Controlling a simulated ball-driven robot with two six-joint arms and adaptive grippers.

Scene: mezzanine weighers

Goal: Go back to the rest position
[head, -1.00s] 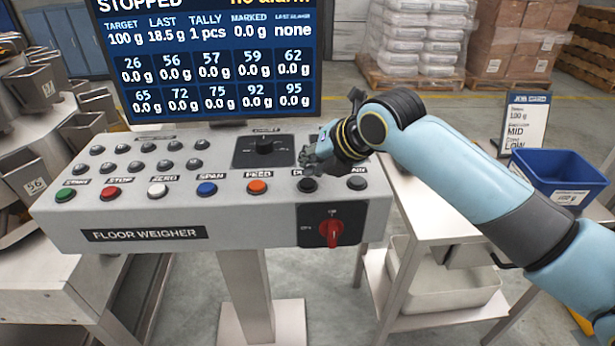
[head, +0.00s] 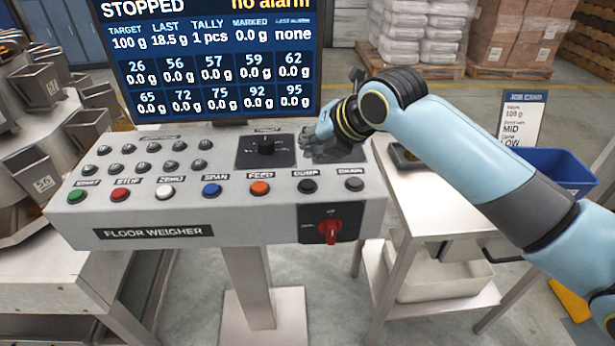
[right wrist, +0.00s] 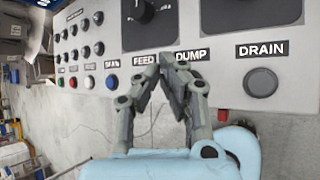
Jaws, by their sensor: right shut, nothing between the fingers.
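My right gripper (head: 308,146) is shut and empty. In the head view it is over the right part of the floor weigher panel (head: 110,215), beside the black dial (head: 266,145). In the right wrist view my right gripper (right wrist: 160,60) shows with its fingertips together, in front of the FEED and DUMP labels. The DRAIN button (right wrist: 261,82) is to its right there. I cannot tell whether the fingertips touch the panel. My left gripper is not in view.
A display (head: 215,60) reading STOPPED stands behind the panel. To the right are a white table (head: 430,215), a blue bin (head: 560,170) and a job card (head: 522,115). Metal weigher buckets (head: 40,85) stand at the left. Wrapped pallets are at the back right.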

